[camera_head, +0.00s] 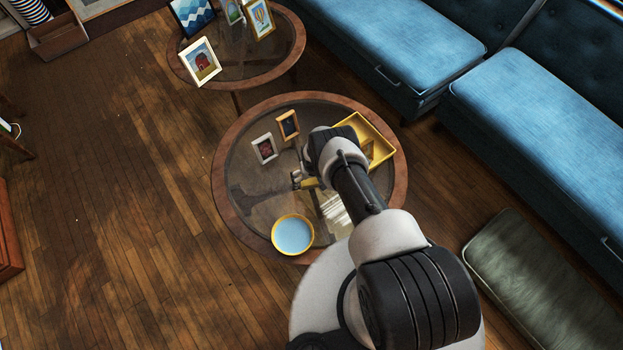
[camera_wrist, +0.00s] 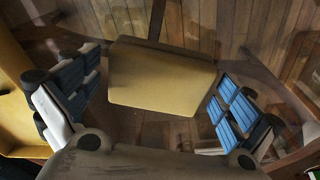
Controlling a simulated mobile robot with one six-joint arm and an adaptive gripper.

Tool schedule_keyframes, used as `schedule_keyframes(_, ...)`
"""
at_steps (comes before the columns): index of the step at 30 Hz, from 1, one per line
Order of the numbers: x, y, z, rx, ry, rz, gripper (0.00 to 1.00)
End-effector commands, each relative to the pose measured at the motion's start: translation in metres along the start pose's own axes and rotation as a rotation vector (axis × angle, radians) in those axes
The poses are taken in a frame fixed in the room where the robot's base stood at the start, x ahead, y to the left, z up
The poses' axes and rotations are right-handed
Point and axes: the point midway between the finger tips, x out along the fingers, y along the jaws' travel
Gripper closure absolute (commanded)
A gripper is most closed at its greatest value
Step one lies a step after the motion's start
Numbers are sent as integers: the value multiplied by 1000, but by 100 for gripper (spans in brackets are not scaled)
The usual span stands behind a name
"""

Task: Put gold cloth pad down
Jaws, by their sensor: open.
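The gold cloth pad (camera_wrist: 160,82) is a plain yellow block-like piece in the wrist view, between the two fingers of my gripper (camera_wrist: 160,72). It also shows as a small gold patch in the head view (camera_head: 309,183). It appears to lie on the glass top of the near round table (camera_head: 222,180). My gripper is open, low over this table (camera_head: 304,180). There is a clear gap between the left finger and the pad. The right finger is close to the pad's right edge; I cannot tell if they touch.
A yellow tray (camera_head: 385,136) stands right of my gripper, partly hidden by my arm. Two small picture frames, white (camera_head: 264,149) and brown (camera_head: 288,125), stand behind. A blue bowl with a yellow rim (camera_head: 292,234) is near the front edge. The table's left side is clear.

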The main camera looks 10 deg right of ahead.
Motion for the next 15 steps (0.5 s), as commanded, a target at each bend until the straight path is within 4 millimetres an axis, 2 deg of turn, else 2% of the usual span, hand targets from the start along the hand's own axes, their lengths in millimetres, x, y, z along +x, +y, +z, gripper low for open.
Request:
schedule_keyframes(9,-4,0,0,0,-1,0,0)
schedule_keyframes(15,-48,0,-2,0,1,0,0)
